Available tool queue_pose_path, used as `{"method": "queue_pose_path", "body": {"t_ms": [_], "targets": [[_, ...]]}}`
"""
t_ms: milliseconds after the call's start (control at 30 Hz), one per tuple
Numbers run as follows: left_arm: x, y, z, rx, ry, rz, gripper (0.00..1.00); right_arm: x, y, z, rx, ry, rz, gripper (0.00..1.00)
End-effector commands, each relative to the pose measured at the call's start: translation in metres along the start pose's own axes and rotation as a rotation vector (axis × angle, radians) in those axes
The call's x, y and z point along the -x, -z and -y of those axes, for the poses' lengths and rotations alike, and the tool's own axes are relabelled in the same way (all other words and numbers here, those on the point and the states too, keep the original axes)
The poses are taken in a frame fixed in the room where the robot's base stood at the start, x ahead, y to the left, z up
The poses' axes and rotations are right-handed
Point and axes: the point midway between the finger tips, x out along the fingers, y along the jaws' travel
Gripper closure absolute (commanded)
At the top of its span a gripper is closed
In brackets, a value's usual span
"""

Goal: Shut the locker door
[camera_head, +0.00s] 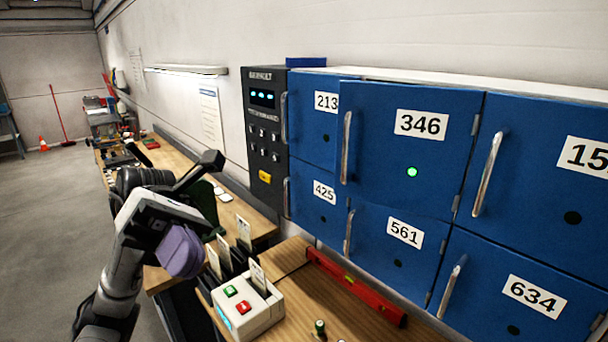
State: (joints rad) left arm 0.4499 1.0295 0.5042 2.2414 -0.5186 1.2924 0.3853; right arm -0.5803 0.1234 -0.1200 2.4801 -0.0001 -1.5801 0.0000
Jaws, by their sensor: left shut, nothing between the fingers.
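The blue locker door numbered 346 (405,165) is in the upper row of the locker bank. It stands slightly ajar: its left edge juts out and covers part of the door numbered 213 (318,125). A green light glows on it, its upright metal handle (346,147) is near the left edge, and its hinges are on the right. My left gripper (211,160) is shut and empty, over the bench to the left of the lockers, well apart from door 346. My right gripper is not in view.
Doors 425 (323,199), 561 (398,244), 634 (520,304) and 15-something (545,155) look closed. A dark control panel (265,140) adjoins the lockers. On the bench are a button box (250,312), upright cards (243,232) and a red level (355,285). Open floor lies left.

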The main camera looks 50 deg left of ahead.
Motion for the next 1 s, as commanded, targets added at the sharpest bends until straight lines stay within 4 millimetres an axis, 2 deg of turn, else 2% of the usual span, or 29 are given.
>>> {"method": "queue_pose_path", "body": {"t_ms": [100,200,300,400,500,700,1000], "targets": [[0.009,-0.025,-0.036,0.094,-0.213,0.165,1.0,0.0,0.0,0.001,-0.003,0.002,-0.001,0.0],[0.024,-0.047,-0.062,0.185,-0.363,0.33,1.0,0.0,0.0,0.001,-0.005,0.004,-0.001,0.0],[0.044,-0.067,-0.082,0.282,-0.471,0.514,1.0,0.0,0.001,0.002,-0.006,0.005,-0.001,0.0],[0.063,-0.084,-0.094,0.392,-0.516,0.7,1.0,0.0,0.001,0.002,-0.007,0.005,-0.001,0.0],[0.072,-0.091,-0.096,0.512,-0.48,0.814,1.0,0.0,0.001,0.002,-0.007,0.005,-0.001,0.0],[0.071,-0.094,-0.093,0.724,-0.363,0.884,1.0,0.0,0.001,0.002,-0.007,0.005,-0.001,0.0],[0.063,-0.104,-0.1,0.809,-0.324,0.901,1.0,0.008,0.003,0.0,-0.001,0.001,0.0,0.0]]}}
